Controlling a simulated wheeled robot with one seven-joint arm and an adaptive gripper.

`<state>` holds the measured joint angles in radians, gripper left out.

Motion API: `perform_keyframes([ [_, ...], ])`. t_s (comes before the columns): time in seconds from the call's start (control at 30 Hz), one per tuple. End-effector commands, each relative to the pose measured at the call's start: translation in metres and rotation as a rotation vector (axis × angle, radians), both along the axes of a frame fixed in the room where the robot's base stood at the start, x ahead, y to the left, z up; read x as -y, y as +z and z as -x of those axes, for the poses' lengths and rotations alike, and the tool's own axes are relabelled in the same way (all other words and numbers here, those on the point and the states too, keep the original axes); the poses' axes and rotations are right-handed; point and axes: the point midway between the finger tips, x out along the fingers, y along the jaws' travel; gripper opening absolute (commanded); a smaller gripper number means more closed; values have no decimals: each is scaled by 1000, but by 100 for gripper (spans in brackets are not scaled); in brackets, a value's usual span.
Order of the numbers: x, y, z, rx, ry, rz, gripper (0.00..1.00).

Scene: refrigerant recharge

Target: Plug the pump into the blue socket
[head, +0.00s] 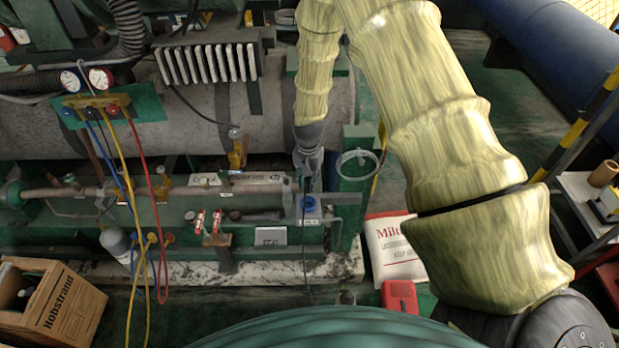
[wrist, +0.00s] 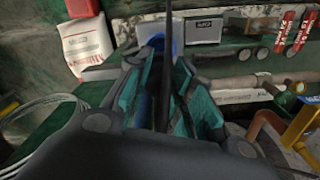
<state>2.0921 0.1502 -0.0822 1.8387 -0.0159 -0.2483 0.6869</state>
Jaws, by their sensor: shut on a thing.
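My gripper (head: 309,182) is at the right end of the green machine frame, pointing down just above the blue socket (head: 309,203). In the wrist view, the teal fingers of my gripper (wrist: 158,85) are shut on a dark plug (wrist: 143,105), mostly hidden between them. A black cable (wrist: 166,60) runs up past the fingertips there; in the head view the cable (head: 305,250) hangs down to the floor. The blue socket also shows in the wrist view (wrist: 177,47), partly behind the fingers. I cannot tell whether the plug touches it. The pump itself cannot be made out.
A clear coiled hose (head: 358,163) hangs right of my gripper. Red-labelled valves (head: 207,222) and a gauge manifold (head: 95,103) with coloured hoses are to the left. A white sack (head: 393,248) and red box (head: 400,296) lie at front right, a cardboard box (head: 50,303) at front left.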

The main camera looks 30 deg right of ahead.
Motion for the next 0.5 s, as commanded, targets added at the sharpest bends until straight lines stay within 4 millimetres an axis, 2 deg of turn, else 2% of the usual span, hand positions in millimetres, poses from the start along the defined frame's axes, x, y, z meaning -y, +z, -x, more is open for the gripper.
perform_keyframes([
  [0.5, 0, -44, 0, 0, 1, 0, 4],
])
